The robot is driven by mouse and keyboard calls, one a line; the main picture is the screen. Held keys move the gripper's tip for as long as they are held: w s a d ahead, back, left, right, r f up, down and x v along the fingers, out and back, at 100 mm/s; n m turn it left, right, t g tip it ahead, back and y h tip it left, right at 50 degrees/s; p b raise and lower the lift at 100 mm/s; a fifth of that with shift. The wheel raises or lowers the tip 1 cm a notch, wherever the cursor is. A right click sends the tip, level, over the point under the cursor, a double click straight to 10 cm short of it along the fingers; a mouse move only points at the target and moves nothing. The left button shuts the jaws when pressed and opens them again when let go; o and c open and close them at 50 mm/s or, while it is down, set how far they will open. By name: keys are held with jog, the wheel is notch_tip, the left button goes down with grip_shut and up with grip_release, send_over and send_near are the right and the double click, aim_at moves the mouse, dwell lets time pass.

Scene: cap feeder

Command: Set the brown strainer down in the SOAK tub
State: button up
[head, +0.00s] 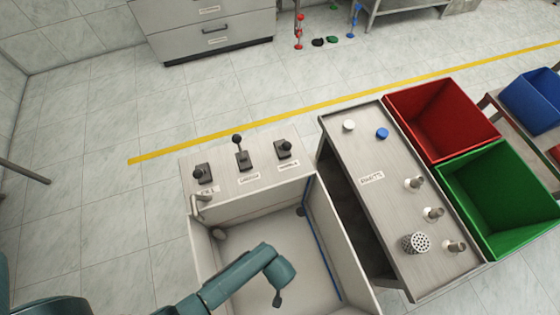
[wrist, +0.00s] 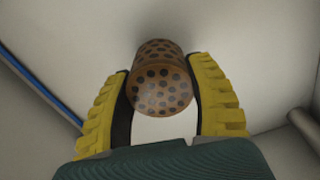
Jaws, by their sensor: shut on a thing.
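The brown strainer (wrist: 160,78), a copper-coloured cylinder with dark round holes, sits between the two yellow-padded fingers of my gripper (wrist: 163,105) in the wrist view. My gripper is shut on its sides. In the head view my arm reaches down into a grey-white square tub (head: 340,225), with the gripper (head: 277,299) low inside it. I cannot make out the strainer there. Pale tub surfaces fill the wrist view behind the strainer; I cannot tell whether it touches the floor. I cannot read SOAK on any label.
Several black levers (head: 241,160) stand on the panel behind the tub. A metal table (head: 350,155) to the right holds a grey perforated strainer (head: 415,243), several pegs, a white cap (head: 348,125) and a blue cap (head: 382,133). Red (head: 440,115) and green (head: 500,200) bins stand beyond.

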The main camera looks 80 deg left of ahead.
jog(key=shift+f, duration=0.8)
jog(key=shift+f, duration=0.2)
jog(key=o, duration=1.2)
jog(key=shift+r, duration=0.1)
notch_tip(320, 180, up, 12)
jog(key=p, duration=0.6)
jog(key=shift+r, duration=0.15)
